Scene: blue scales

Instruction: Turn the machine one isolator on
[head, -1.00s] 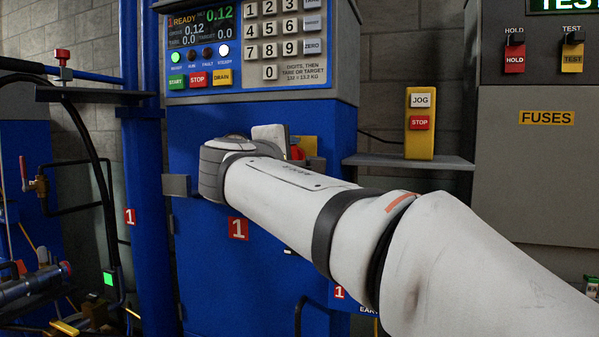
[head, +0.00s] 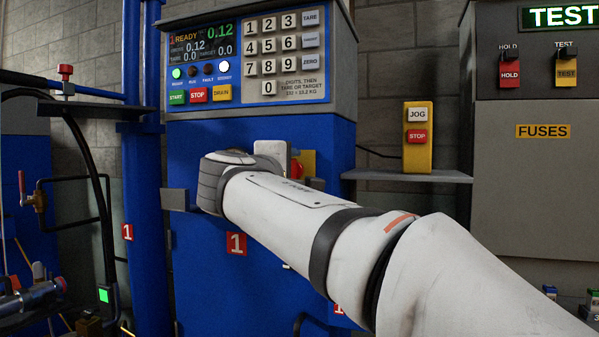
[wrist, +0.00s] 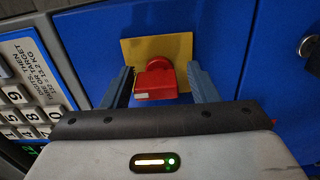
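The machine one isolator is a red knob (wrist: 157,82) on a yellow plate (wrist: 180,48), fixed to the blue cabinet front. In the wrist view my gripper (wrist: 162,84) is open, with one dark finger on each side of the knob. Narrow gaps seem to show beside the knob; contact is not clear. In the head view only a bit of the red knob (head: 297,168) and yellow plate (head: 309,158) shows beside my wrist, and my fingers are hidden.
Above is the machine one panel (head: 245,50) with keypad and a lit READY display. A shelf (head: 410,175) with a yellow JOG/STOP box (head: 417,140) juts out at right. A grey bracket (head: 176,199) sits left of my wrist. A round lock (wrist: 309,47) shows at right in the wrist view.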

